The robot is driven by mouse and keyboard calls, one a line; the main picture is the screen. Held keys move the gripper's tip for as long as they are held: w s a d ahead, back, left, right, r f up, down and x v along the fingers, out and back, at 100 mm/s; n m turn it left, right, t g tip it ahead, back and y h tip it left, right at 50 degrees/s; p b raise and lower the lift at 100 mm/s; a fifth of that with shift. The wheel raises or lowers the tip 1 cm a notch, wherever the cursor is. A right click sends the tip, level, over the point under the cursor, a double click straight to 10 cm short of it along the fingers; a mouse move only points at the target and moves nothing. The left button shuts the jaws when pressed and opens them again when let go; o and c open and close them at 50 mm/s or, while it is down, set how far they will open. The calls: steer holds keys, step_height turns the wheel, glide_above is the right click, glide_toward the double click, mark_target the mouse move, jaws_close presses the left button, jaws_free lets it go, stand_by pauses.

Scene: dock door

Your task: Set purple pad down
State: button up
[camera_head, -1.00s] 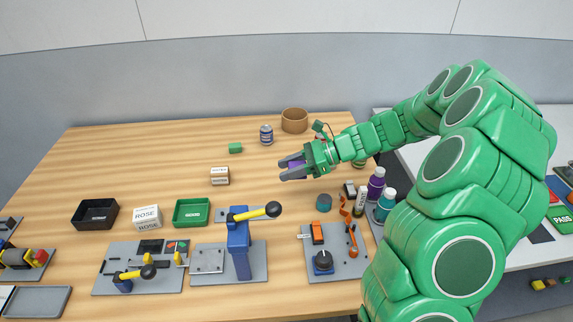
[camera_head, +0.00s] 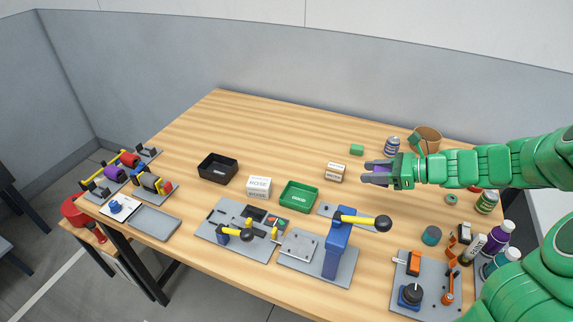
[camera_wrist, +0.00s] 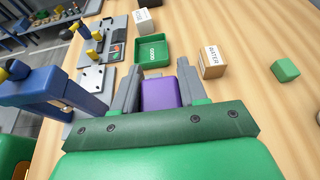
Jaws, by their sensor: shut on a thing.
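My gripper (camera_head: 376,173) is shut on the purple pad (camera_wrist: 160,93), which sits between the two grey fingers in the wrist view. In the head view only a little purple shows between the fingers. The gripper is held over the right part of the wooden table, to the right of a small labelled box (camera_head: 336,172). The pad's underside is hidden.
A blue post with a yellow-and-black lever (camera_head: 340,245) stands near the front. A black tray (camera_head: 217,168) and a white ROSE box (camera_head: 259,187) are left of the green tray. A green block (camera_head: 357,149), a can (camera_head: 392,145) and a brown bowl (camera_head: 428,138) stand behind. The back left tabletop is clear.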

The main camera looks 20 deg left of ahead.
steer(key=a, duration=2.4)
glide_above(280, 162)
steer(key=shift+s+f, duration=0.1)
steer(key=shift+f, duration=6.4)
steer(key=shift+f, duration=0.2)
steer(key=o, duration=1)
steer(key=shift+o, duration=0.2)
